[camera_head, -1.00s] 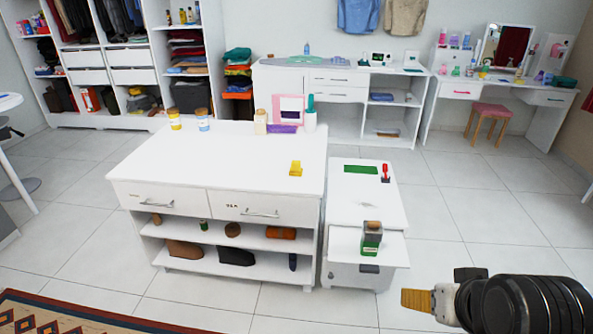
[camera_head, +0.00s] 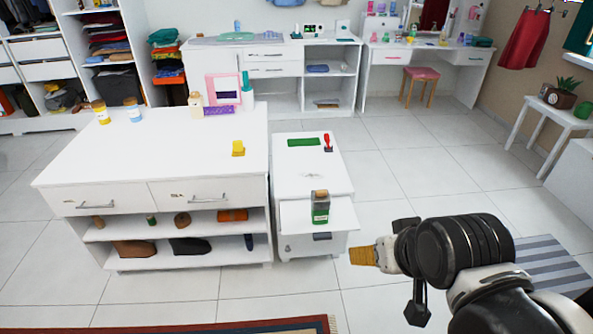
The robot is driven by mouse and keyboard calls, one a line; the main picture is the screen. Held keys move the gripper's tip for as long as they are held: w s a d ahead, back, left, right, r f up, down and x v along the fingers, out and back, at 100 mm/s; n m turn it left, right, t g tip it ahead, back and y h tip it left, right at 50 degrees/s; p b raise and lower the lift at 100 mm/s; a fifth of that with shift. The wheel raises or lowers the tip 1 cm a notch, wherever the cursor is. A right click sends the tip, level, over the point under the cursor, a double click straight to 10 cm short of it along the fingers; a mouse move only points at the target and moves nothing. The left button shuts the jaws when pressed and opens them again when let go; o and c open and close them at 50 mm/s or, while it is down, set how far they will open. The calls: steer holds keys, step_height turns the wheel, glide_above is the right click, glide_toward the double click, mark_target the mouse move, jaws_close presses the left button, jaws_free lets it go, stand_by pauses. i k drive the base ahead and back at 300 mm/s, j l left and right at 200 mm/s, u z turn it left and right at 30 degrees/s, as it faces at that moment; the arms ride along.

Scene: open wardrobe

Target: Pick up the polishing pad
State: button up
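I cannot tell for sure which thing is the polishing pad. A small yellow block-like thing (camera_head: 238,148) lies on the white cabinet top (camera_head: 180,165). An orange soft-looking piece (camera_head: 233,215) and a small brown rounded piece (camera_head: 183,219) lie on its upper open shelf. A flat green rectangle (camera_head: 303,142) lies on the smaller cabinet to the right. My gripper (camera_head: 362,256) is at the lower right, over the floor and apart from all of these. A tan ribbed piece shows at its tip; I cannot tell whether it is finger or held thing.
The smaller white cabinet (camera_head: 305,182) bears a red-handled thing (camera_head: 327,141) and, on a pulled-out board, a green bottle (camera_head: 320,208). A patterned rug (camera_head: 210,326) lies in front. Open floor lies right of the cabinets.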

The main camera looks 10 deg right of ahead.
mark_target(238, 149)
steer(key=i+j, duration=0.25)
steer(key=i+j+z, duration=0.15)
steer(key=j, duration=0.25)
steer(key=i+j, duration=0.35)
steer(key=i+j+z, duration=0.15)
steer(key=i+j, duration=0.35)
steer(key=j, duration=0.2)
steer(key=i+j+z, duration=0.15)
steer(key=j, duration=0.2)
steer(key=i+j, duration=0.25)
steer(key=j, duration=0.15)
steer(key=i+j+z, duration=0.15)
steer(key=j, duration=0.25)
steer(key=i, duration=0.05)
